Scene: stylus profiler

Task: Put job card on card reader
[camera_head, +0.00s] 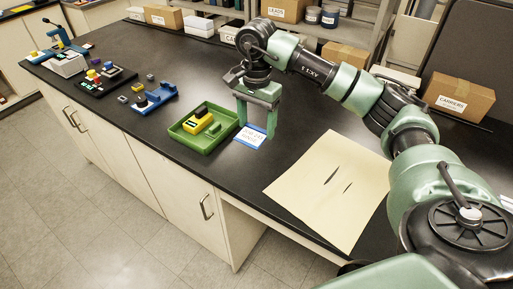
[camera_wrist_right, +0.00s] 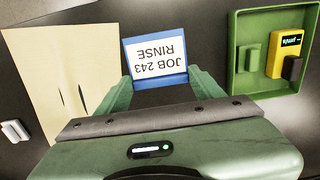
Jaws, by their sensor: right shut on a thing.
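The job card (camera_head: 250,137) is a white card on a blue backing. In the right wrist view the job card (camera_wrist_right: 156,58) reads "JOB 243 RINSE", upside down. My right gripper (camera_head: 256,124) points down and is shut on the card, with one finger at each side of it. The right gripper (camera_wrist_right: 160,85) also shows in the wrist view. The card is at or just above the black bench; I cannot tell whether it touches. No device is clearly labelled as the card reader. My left gripper is not in view.
A green tray (camera_head: 173,130) holding a yellow device (camera_head: 198,122) stands just left of the card. A beige sheet (camera_head: 335,185) with dark slender items lies to the right. A blue device (camera_head: 153,97) and other instruments stand farther left. Boxes line the back.

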